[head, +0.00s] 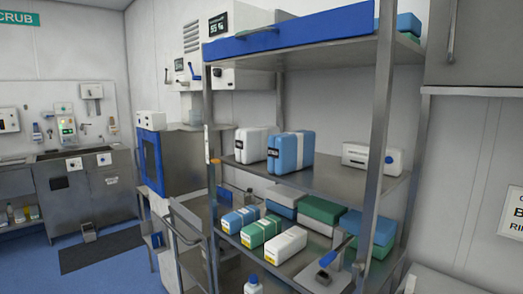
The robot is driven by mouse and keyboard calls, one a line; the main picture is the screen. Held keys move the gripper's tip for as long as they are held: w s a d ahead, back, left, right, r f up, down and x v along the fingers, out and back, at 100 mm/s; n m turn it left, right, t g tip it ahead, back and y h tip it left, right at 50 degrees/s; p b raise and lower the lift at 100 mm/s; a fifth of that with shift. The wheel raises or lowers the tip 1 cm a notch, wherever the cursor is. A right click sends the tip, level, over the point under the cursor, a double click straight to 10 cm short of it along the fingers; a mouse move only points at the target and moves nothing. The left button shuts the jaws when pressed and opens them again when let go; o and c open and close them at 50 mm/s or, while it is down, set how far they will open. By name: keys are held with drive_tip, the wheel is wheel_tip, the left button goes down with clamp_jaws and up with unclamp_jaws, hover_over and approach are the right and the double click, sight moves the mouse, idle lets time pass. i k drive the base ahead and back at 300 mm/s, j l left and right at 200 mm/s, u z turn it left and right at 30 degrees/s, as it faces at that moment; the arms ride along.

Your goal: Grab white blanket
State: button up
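A white bundle with a dark label (252,145) stands on the middle shelf of the metal rack, at the left. It may be the white blanket, but I cannot tell for sure. A blue bundle with a white band (290,153) stands just right of it and covers part of it. A white box-like item with a blue round spot (371,159) lies farther right on the same shelf. My gripper does not show in the head view.
The rack's middle shelf (330,182) has bare room between the blue bundle and the right item. Upright posts (376,130) frame it. The lower shelf holds several boxes, including a white one (286,244). A blue tray (290,35) lies on top. Blue floor (110,280) is open at left.

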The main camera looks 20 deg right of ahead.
sight(251, 144)
drive_tip(key=i+j, duration=1.25)
drive_tip(key=i, duration=0.1)
